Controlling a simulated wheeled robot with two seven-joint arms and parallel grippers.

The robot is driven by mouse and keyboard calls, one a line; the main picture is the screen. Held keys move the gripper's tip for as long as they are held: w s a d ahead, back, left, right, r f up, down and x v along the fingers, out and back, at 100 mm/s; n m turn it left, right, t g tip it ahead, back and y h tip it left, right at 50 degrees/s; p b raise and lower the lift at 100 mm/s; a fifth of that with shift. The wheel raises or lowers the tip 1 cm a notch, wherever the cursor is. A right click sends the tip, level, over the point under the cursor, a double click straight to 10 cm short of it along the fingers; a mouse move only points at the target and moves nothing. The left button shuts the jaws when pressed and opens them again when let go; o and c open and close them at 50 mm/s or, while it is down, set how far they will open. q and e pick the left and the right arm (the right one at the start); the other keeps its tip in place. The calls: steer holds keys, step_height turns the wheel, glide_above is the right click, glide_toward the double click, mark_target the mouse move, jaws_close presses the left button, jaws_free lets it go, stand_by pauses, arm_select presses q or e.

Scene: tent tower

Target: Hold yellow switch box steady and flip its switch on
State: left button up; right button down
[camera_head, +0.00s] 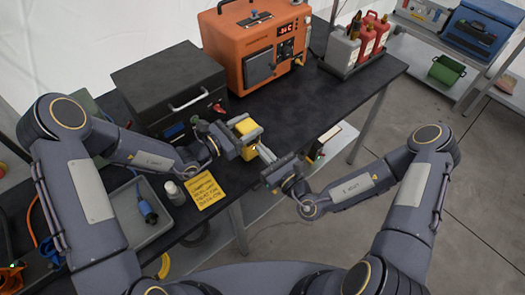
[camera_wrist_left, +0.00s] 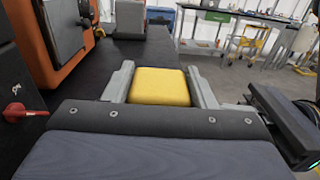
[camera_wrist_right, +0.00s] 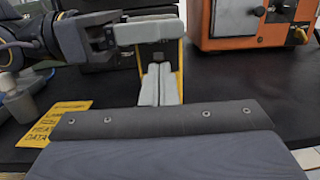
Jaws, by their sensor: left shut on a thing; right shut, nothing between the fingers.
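The yellow switch box (camera_head: 245,127) is between the fingers of my left gripper (camera_head: 246,138), above the front part of the black table. In the left wrist view the box (camera_wrist_left: 161,87) shows its yellow face between both fingers, so the left gripper is shut on it. In the right wrist view a yellow edge of the box (camera_wrist_right: 178,68) shows behind the left gripper's finger. My right gripper (camera_head: 264,152) is shut and empty, its fingertips pointing at the box from the lower right. Its closed fingers (camera_wrist_right: 160,85) overlap the box's lower part in view; contact cannot be told. The switch is not discernible.
An orange machine (camera_head: 258,45) and a dark case (camera_head: 170,85) stand at the table's back. A yellow note (camera_head: 206,191), a small white bottle (camera_head: 174,192) and a grey tray (camera_head: 141,215) lie left of the grippers.

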steer(key=s+d+r, duration=0.3)
steer(key=s+r, duration=0.2)
steer(key=r, duration=0.1)
steer(key=shift+s+d+r, duration=0.2)
steer(key=shift+s+d, duration=0.2)
arm_select(q)
steer(key=o, duration=1.2)
steer(key=shift+a, duration=0.1)
